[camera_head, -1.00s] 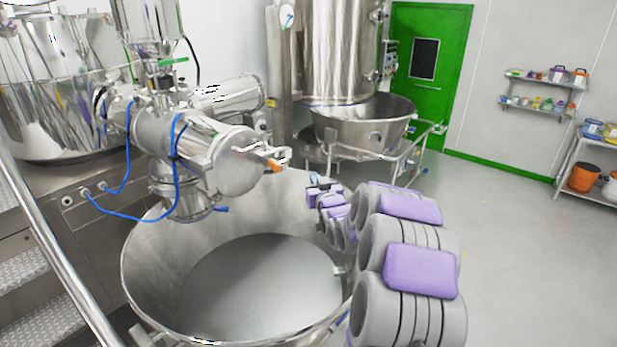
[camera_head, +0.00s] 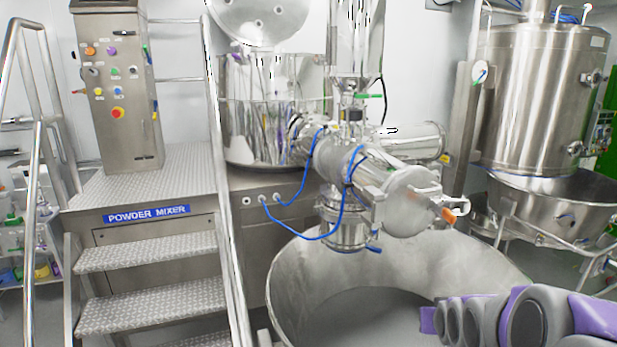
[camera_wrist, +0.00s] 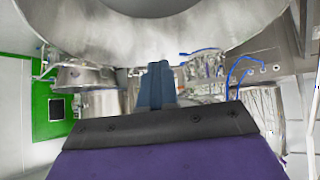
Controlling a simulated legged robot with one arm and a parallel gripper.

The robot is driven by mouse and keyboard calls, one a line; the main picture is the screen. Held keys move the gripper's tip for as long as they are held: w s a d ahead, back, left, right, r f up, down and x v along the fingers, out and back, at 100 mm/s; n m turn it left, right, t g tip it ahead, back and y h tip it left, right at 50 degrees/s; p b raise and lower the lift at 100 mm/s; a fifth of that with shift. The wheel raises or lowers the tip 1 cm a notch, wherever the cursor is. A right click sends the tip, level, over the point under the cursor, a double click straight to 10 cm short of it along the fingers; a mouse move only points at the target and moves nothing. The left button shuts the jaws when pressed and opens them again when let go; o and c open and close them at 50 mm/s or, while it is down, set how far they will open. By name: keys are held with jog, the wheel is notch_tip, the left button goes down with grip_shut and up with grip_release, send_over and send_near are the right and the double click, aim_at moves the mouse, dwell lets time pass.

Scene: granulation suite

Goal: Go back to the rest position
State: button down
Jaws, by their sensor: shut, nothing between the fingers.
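My arm, grey and purple, reaches in from the lower right of the head view. My gripper (camera_wrist: 157,85) shows in the wrist view as two dark blue-grey fingers pressed together, with nothing between them. Its fingertips cannot be made out in the head view. The large steel bowl (camera_head: 300,290) stands in front of me, partly hidden behind my arm in the head view. A curved steel vessel wall (camera_wrist: 230,25) fills the top of the wrist view, apart from the fingers as far as I can tell.
Metal steps (camera_head: 150,255) with a handrail (camera_head: 226,200) rise at the left to a control cabinet (camera_head: 115,90). The steel mixer outlet (camera_head: 405,200) with blue hoses juts over the bowl. Another steel vessel (camera_head: 540,100) stands at the right. A green door (camera_wrist: 40,110) shows in the wrist view.

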jog(key=s+a+f+g+b, duration=0.2)
jog(key=s+a+f+g, duration=0.1)
jog(key=s, duration=0.9)
jog(key=s+a+f+n+g+y+b, duration=0.1)
jog(key=s+a+g, duration=0.3)
jog(key=s, duration=0.8)
jog(key=s+a+f+g+b, duration=0.3)
jog(key=s+a, duration=0.4)
jog(key=s, duration=0.5)
jog(key=shift+s+f+n+g+y+b, duration=0.15)
jog(key=shift+f+n+g+y+b, duration=0.2)
jog(key=shift+f+b, duration=0.35)
jog(key=shift+f, duration=0.15)
